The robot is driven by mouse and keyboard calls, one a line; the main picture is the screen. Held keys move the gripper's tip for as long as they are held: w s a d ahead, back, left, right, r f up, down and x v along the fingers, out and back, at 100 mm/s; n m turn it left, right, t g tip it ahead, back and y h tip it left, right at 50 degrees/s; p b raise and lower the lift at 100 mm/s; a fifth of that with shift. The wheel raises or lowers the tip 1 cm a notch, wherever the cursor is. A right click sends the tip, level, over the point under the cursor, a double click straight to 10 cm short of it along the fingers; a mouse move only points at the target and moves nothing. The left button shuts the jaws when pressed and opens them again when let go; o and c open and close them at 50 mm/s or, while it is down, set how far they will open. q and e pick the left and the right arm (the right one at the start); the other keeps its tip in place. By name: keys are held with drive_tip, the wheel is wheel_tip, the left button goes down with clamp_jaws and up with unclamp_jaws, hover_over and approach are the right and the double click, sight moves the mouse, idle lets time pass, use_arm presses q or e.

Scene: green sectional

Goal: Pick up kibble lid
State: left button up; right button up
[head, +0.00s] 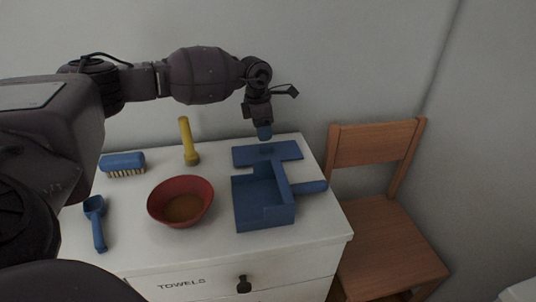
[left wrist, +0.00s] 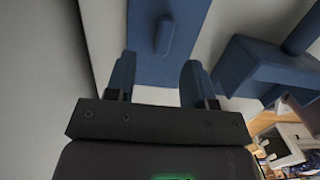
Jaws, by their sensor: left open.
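The kibble lid appears to be the flat blue panel (head: 290,151) with a raised handle, lying on the white dresser top behind an open blue box (head: 262,213). My left gripper (head: 264,133) is just above the panel's back part, pointing down. In the left wrist view, my left gripper (left wrist: 158,80) is open, with nothing between its blue fingertips. The panel (left wrist: 146,68) and its raised handle (left wrist: 164,36) lie ahead of the fingertips. Whether the fingers touch the panel is unclear. My right gripper is not in view.
On the white dresser (head: 140,248) are a red bowl (head: 181,190) with brown contents, a blue scoop (head: 96,219), a blue brush (head: 122,161) and a yellow-handled tool (head: 187,138). A wooden chair (head: 385,240) stands to the right. A wall rises close behind.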

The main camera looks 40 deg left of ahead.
sight(266, 145)
use_arm(q)
drive_tip(key=shift+w+d+f+b, duration=0.1)
drive_tip(key=shift+d+f+b, duration=0.1)
drive_tip(key=shift+f, duration=0.7)
drive_tip(key=shift+d+f+b, duration=0.1)
drive_tip(key=shift+f+b, duration=0.1)
drive_tip(key=shift+f, duration=0.75)
drive_tip(key=shift+w+d+f+b, duration=0.1)
drive_tip(key=shift+d+f+b, duration=0.1)
drive_tip(key=shift+f, duration=0.7)
drive_tip(key=shift+r, duration=0.1)
clamp_jaws()
